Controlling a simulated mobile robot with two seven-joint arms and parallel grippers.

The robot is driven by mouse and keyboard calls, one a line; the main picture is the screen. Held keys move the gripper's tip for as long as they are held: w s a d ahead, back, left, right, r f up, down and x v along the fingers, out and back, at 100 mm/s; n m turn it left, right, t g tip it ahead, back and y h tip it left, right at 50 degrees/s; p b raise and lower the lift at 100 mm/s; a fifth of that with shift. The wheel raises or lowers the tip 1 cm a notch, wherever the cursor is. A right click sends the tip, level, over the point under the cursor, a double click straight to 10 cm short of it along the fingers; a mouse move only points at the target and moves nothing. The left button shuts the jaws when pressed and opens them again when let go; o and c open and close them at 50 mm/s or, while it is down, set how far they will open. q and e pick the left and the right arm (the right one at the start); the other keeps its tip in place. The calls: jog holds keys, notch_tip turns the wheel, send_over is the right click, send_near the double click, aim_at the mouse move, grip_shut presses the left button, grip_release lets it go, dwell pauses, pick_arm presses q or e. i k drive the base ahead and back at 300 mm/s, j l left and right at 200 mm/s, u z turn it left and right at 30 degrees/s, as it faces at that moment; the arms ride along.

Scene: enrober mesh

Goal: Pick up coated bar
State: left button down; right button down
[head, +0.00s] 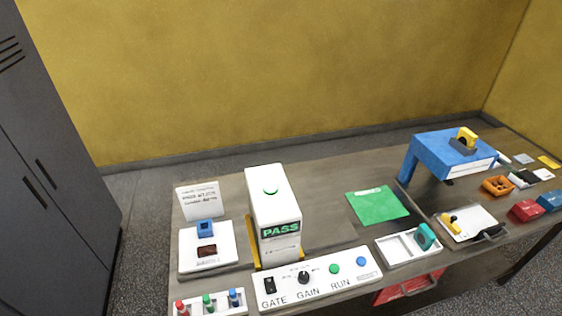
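A small dark brown bar (206,251), which looks like the coated bar, lies on a white square plate (222,262) at the left end of the table. A blue block (205,228) with a raised top sits just behind it on the same plate. Neither of my grippers shows in the head view. Nothing visible is holding the bar.
A tall white machine reading PASS (272,212) stands right of the plate. A control panel (318,279) and a rack of coloured pegs (209,303) are in front. A green sheet (377,206), white tray (394,250) and blue stand (446,150) lie right.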

aim_at(210, 251)
jog(key=u, duration=0.65)
jog(key=i+j+z, duration=0.15)
jog(key=i+j, duration=0.15)
jog(key=i, duration=0.3)
jog(key=k+j, duration=0.1)
jog(key=j, duration=0.25)
jog(key=k+j, duration=0.1)
jog(key=j, duration=0.25)
jog(key=k+j, duration=0.1)
jog(key=j, duration=0.25)
jog(key=z, duration=0.05)
